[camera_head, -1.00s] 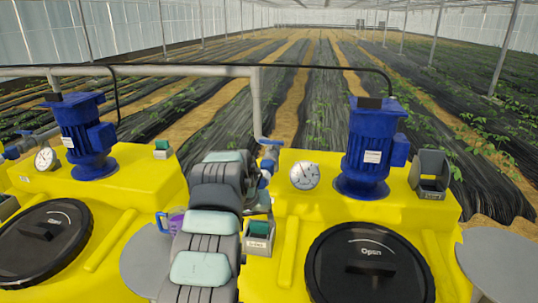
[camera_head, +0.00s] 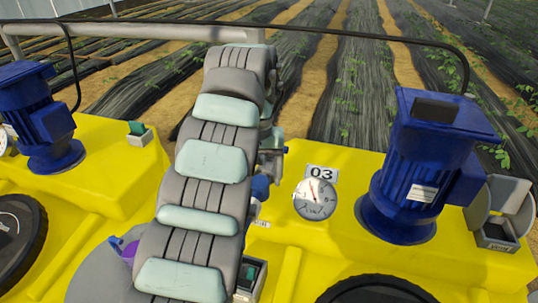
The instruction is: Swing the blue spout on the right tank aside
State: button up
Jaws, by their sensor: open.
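The right tank (camera_head: 290,215) is yellow and bears the number plate 03 (camera_head: 321,173) above a round white gauge (camera_head: 315,199). A small blue part (camera_head: 260,187), which looks like the spout, shows at the tank's left edge, just right of my arm. Most of it is hidden behind the arm, so its direction cannot be told. My arm rises through the middle of the view and bends down on its far side, near the blue part. My gripper's fingers are hidden behind the arm, so contact with the spout cannot be seen.
A blue motor (camera_head: 415,170) stands on the right tank, and another (camera_head: 38,115) on the left tank (camera_head: 110,160). A grey pipe (camera_head: 130,31) and a black cable run across behind. A green-topped box (camera_head: 248,275) sits right beside my arm.

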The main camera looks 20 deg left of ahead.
aim_at(258, 182)
jog(key=shift+w+f, duration=0.2)
jog(key=shift+f, duration=0.05)
notch_tip(258, 182, down, 2)
jog(key=shift+s+a+f+b, duration=0.1)
jog(key=shift+b, duration=0.75)
jog(key=shift+s+f, duration=0.1)
jog(key=shift+f, duration=0.15)
jog(key=shift+f+p, duration=0.5)
jog(key=shift+f, duration=0.5)
jog(key=shift+c, duration=0.5)
grip_shut()
